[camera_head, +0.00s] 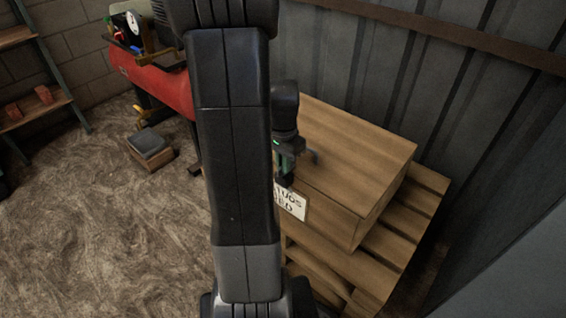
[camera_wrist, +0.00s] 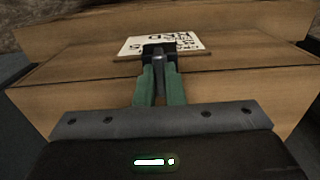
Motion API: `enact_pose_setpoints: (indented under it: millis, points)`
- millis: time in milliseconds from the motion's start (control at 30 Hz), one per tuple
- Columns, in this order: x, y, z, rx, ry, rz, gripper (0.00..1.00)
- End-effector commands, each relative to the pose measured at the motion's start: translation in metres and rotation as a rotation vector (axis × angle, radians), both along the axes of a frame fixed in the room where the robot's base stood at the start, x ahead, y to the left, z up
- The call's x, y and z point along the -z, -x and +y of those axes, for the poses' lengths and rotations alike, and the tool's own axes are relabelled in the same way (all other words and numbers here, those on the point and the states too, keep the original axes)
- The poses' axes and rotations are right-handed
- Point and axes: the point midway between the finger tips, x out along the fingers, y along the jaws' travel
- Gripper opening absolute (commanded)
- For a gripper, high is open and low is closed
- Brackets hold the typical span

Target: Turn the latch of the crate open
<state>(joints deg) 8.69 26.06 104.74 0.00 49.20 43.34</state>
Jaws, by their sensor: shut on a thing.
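The wooden crate (camera_head: 360,150) stands to the right of my arm in the head view, with a white lettered label (camera_head: 290,203) on its front. In the wrist view the crate (camera_wrist: 80,95) fills the middle, and the label (camera_wrist: 190,43) lies just beyond the fingertips. My gripper (camera_head: 287,178) is at the crate's front upper edge, partly hidden by my own arm. In the wrist view my gripper (camera_wrist: 159,52) has its green fingers close together, shut on a small grey piece, apparently the latch (camera_wrist: 158,62). The fingers hide most of it, so its angle is unclear.
The crate rests on a wooden pallet (camera_head: 408,235) beside a corrugated metal wall (camera_head: 460,110). A red machine (camera_head: 160,85), a low block (camera_head: 150,148) and a shelf (camera_head: 35,105) stand at the left. The floor (camera_head: 110,230) at lower left is clear.

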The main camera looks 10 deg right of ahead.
Motion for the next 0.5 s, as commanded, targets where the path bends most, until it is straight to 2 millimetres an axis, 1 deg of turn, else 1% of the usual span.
enact_pose_setpoints:
  millis: [267,500]
  points:
    - [-0.0009,0.0000,0.0000,-0.042,0.000,0.000,0.00]
    - [-0.0017,0.0003,0.0000,-0.184,0.000,0.001,0.00]
